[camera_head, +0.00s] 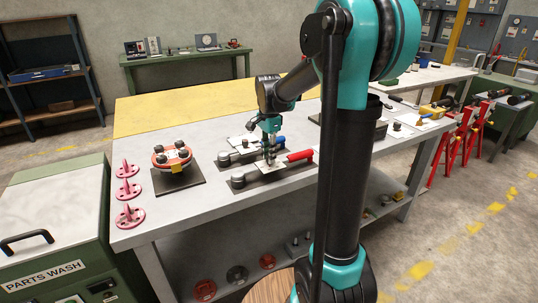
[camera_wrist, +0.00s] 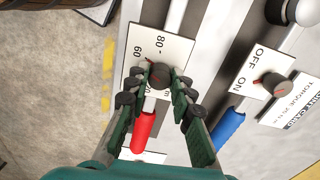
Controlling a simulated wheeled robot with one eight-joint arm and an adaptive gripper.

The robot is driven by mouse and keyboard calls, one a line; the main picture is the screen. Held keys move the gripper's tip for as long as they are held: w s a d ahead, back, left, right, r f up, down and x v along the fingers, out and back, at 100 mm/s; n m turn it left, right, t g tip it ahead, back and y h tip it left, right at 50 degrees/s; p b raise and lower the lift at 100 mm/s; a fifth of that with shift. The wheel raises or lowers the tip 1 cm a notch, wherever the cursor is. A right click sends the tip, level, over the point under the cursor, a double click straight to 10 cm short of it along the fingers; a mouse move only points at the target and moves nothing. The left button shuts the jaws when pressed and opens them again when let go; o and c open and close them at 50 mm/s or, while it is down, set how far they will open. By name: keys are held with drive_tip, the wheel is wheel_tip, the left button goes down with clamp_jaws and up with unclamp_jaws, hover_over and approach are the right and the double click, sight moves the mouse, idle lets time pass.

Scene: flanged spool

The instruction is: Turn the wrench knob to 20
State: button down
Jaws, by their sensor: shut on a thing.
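The wrench knob (camera_wrist: 158,74) is a dark round knob on a white scale plate (camera_wrist: 181,47) in the wrist view. The numbers 60 and 80 show on the plate; the other marks are partly hidden by my fingers. The plate sits on a torque wrench with a red handle (camera_wrist: 143,133), also seen in the head view (camera_head: 300,155). My gripper (camera_wrist: 158,83) is shut on the knob, one finger at each side; it also shows in the head view (camera_head: 270,158). I cannot tell the knob's exact reading.
A second wrench with a blue handle (camera_wrist: 229,128) lies beside it, near an ON/OFF plate (camera_wrist: 258,68) with its own knob (camera_wrist: 273,87). In the head view, a red flanged spool (camera_head: 172,155) and several pink pegged stands (camera_head: 127,190) are on the table's left.

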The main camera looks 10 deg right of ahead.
drive_tip(key=shift+n, duration=0.3)
drive_tip(key=n, duration=0.4)
drive_tip(key=shift+n, duration=0.3)
drive_tip(key=n, duration=0.4)
drive_tip(key=shift+n, duration=0.3)
drive_tip(key=n, duration=0.9)
drive_tip(key=shift+n, duration=0.6)
drive_tip(key=c, duration=1.3)
unclamp_jaws()
